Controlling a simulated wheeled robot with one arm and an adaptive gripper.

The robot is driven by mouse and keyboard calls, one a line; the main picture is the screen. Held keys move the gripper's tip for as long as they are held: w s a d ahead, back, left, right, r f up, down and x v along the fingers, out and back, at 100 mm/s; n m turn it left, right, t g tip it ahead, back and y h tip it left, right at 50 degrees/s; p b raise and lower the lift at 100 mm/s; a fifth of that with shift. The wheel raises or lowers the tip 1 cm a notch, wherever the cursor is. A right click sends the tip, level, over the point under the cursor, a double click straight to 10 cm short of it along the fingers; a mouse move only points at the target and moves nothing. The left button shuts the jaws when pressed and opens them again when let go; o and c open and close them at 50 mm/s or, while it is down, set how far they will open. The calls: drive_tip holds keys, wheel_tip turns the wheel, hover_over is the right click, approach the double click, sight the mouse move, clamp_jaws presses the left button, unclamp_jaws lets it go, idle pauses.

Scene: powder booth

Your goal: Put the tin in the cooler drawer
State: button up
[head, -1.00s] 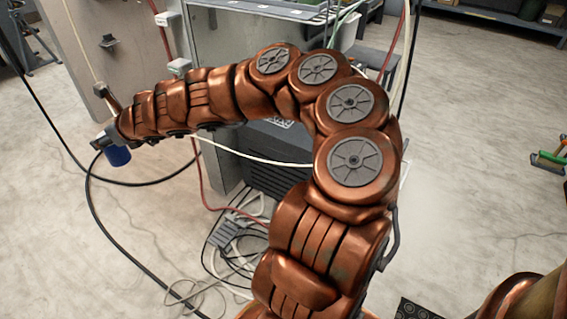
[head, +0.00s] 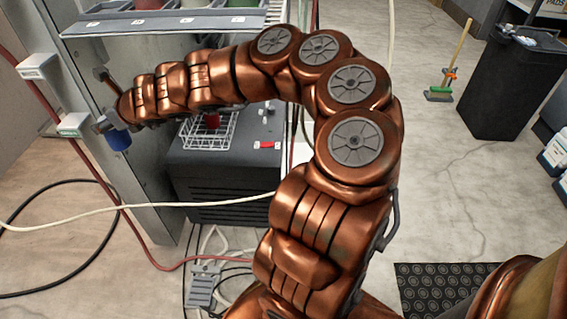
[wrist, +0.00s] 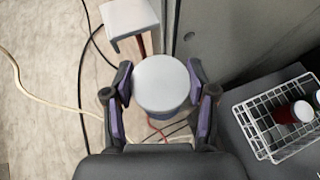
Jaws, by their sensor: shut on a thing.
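A blue tin (head: 118,141) hangs at the end of my arm, at the left of the head view. In the wrist view the tin (wrist: 161,80) shows its pale grey round lid between the purple-padded fingers. My gripper (wrist: 160,88) is shut on it, one finger at each side, and holds it clear of the floor. The dark cooler (head: 225,180) stands to the right of the tin, with a white wire basket (head: 193,146) at its top. The basket (wrist: 262,142) holds a red tin (wrist: 292,114). I cannot tell a separate drawer front.
A grey metal panel (head: 110,75) stands behind my gripper. A shelf with containers (head: 187,22) is above the cooler. A pale cable (head: 130,205) and a red hose (head: 125,222) cross low in front. A black bin (head: 508,85) stands far right.

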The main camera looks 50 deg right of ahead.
drive_tip(key=w+d+f+m+h, duration=0.1)
drive_tip(key=d+f, duration=0.3)
drive_tip(key=d, duration=0.5)
drive_tip(key=w+d+f+m+h, duration=0.1)
drive_tip(key=d+f, duration=0.2)
drive_tip(key=d, duration=0.6)
drive_tip(key=s+d+f+m+h+p, duration=0.15)
drive_tip(key=s+d+f, duration=0.35)
drive_tip(key=d, duration=0.7)
drive_tip(key=s+d+f+m+h+p, duration=0.15)
drive_tip(key=s+d+f, duration=0.3)
drive_tip(key=d, duration=0.75)
drive_tip(key=s+d+f+m+h, duration=0.2)
drive_tip(key=s+d+f, duration=0.35)
drive_tip(key=d, duration=0.65)
drive_tip(key=shift+h, duration=0.3)
drive_tip(key=shift+s+d+f+b, duration=0.45)
drive_tip(key=shift+s+f+b, duration=0.45)
drive_tip(key=shift+f, duration=2.8)
drive_tip(key=shift+s+d+f+b, duration=0.45)
drive_tip(key=shift+s+f+b, duration=0.4)
drive_tip(key=shift+f, duration=2.8)
drive_tip(key=shift+s+d+f+b, duration=0.45)
drive_tip(key=shift+s+f+b, duration=0.45)
drive_tip(key=shift+f, duration=2.8)
drive_tip(key=shift+w+f, duration=0.15)
drive_tip(key=o, duration=1.3)
